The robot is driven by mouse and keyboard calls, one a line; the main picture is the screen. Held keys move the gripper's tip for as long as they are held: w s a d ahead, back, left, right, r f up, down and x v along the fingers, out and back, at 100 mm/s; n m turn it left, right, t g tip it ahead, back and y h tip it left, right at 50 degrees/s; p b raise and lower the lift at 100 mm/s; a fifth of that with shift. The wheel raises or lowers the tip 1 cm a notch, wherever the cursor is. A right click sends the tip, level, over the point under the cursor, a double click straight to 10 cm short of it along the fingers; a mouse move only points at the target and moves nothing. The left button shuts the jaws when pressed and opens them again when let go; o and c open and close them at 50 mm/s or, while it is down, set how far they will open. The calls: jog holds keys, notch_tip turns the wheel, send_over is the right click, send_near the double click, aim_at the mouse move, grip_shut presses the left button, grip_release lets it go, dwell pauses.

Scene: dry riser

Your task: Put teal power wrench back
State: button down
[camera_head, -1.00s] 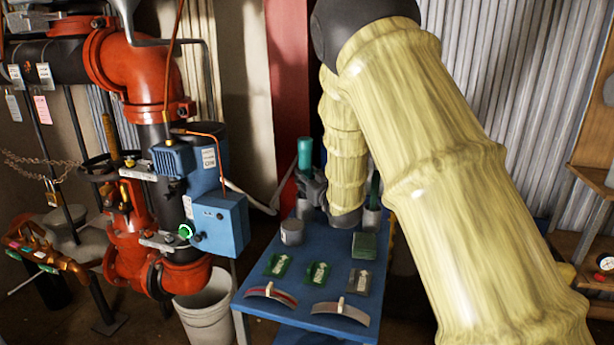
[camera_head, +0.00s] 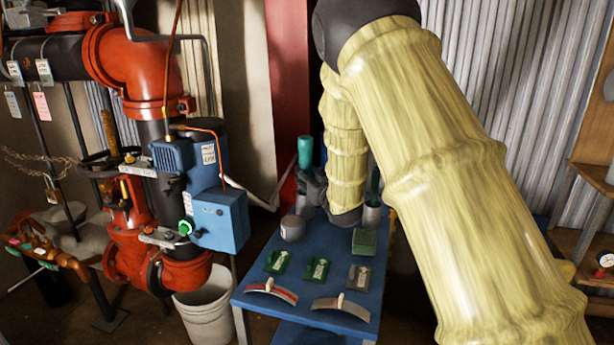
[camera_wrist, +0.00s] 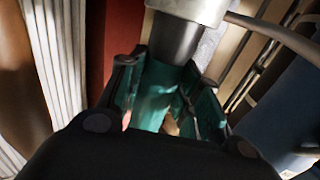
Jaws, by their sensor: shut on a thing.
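The teal power wrench (camera_head: 305,152) stands upright at the back left of the blue table (camera_head: 252,283). My gripper (camera_head: 313,186) is shut on it, and its teal top shows above the fingers. A grey cup-shaped holder (camera_head: 304,207) is just below my gripper; the head view does not clearly show whether the wrench sits in it. In the wrist view the teal body (camera_wrist: 155,98) is between my fingers (camera_wrist: 160,85), with a dark cylinder (camera_wrist: 174,42) and a pale grey part (camera_wrist: 188,8) beyond it. My arm hides part of the table's back.
A second dark teal tool (camera_head: 374,183) stands in a grey holder (camera_head: 371,216) at right. A grey can (camera_head: 292,229), a green block (camera_head: 364,241) and several small plates lie on the table. Red pipework (camera_head: 130,65), a blue box (camera_head: 220,220) and a bucket (camera_head: 205,315) are left.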

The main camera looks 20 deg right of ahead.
jog(key=c, duration=0.9)
grip_release()
jog(key=shift+f, duration=0.1)
jog(key=s, duration=0.4)
jog(key=s+d, duration=0.1)
jog(key=s, duration=0.7)
jog(key=shift+d, duration=0.3)
